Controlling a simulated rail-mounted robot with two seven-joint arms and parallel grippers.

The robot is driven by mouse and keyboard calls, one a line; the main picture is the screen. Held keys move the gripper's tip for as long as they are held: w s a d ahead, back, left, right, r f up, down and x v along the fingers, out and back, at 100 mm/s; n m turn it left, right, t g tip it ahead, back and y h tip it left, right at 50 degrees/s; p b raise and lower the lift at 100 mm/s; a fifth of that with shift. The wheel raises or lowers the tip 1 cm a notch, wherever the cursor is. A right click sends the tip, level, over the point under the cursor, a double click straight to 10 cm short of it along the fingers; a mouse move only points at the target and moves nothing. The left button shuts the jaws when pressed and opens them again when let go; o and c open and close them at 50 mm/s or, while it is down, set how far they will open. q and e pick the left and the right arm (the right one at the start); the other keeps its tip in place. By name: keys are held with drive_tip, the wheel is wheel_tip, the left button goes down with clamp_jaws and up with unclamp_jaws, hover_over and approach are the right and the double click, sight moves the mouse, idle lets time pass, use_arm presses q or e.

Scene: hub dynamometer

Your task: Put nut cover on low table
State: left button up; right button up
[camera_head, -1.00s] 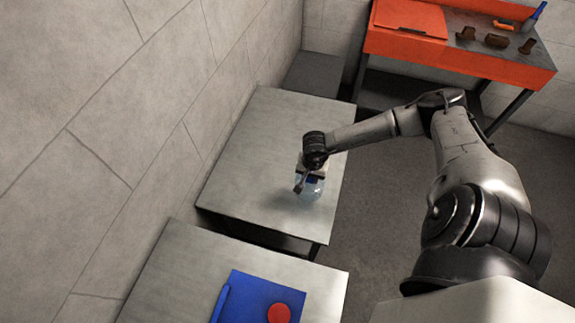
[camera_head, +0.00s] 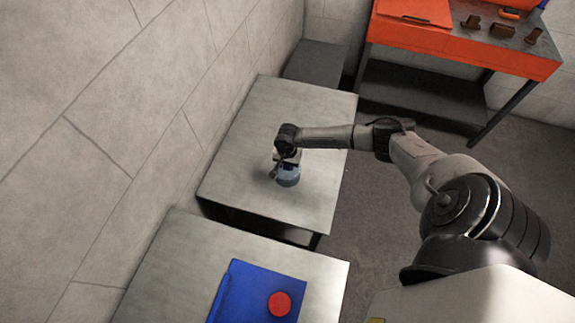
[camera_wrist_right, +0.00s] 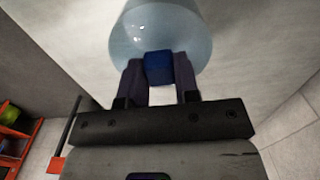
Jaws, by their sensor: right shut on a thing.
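The nut cover is a translucent pale-blue round dome (camera_head: 289,178) with a dark blue grip block (camera_wrist_right: 159,67). My right gripper (camera_head: 286,165) is shut on this block, with one finger on each side of it in the right wrist view. The dome (camera_wrist_right: 160,28) extends beyond the fingertips there. In the head view the cover is over the grey low table (camera_head: 312,193), near its middle. I cannot tell whether the cover touches the tabletop. My left gripper is out of view.
A nearer grey table (camera_head: 180,275) carries a blue mat (camera_head: 245,290) and a red disc (camera_head: 279,304). An orange workbench (camera_head: 455,52) with several small brown parts stands at the back right. A wall runs along the left. Much of the low table is bare.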

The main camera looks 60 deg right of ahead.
drive_tip(key=shift+f, duration=0.5)
drive_tip(key=shift+f, duration=0.15)
drive_tip(key=o, duration=0.9)
drive_tip(key=shift+o, duration=0.2)
